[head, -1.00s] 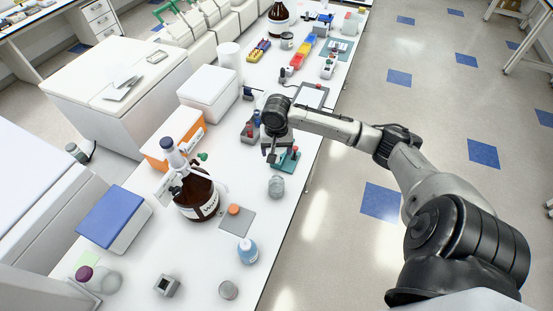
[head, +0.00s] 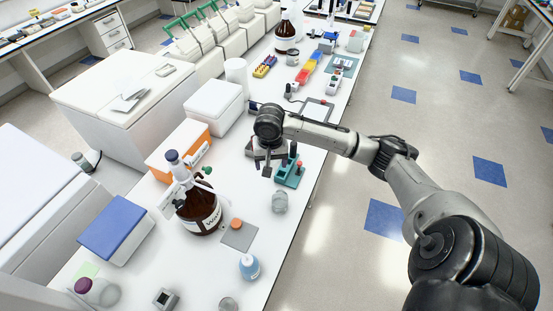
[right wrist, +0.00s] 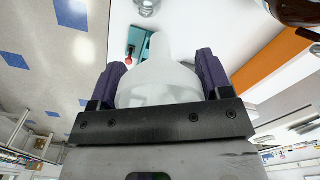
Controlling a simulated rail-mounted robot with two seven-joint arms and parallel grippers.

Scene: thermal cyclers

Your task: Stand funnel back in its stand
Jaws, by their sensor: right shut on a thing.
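In the right wrist view, a translucent white funnel (right wrist: 160,78) sits between the two purple fingers of my right gripper (right wrist: 162,72), which is shut on it. The funnel's narrow end points away from the gripper. In the head view, my right gripper (head: 266,170) points down over the bench, just left of a teal stand (head: 288,175) with dark upright parts. The funnel cannot be made out there. Part of a teal piece, likely this stand, shows beyond the funnel in the wrist view (right wrist: 140,40). I cannot tell whether it is the funnel's stand. My left gripper is not in view.
A clear glass vessel (head: 279,201) stands in front of the teal stand. A large brown bottle (head: 199,212) and an orange box (head: 172,160) stand to the left. A clipboard (head: 316,109) lies behind. The bench's right edge is close to the teal stand.

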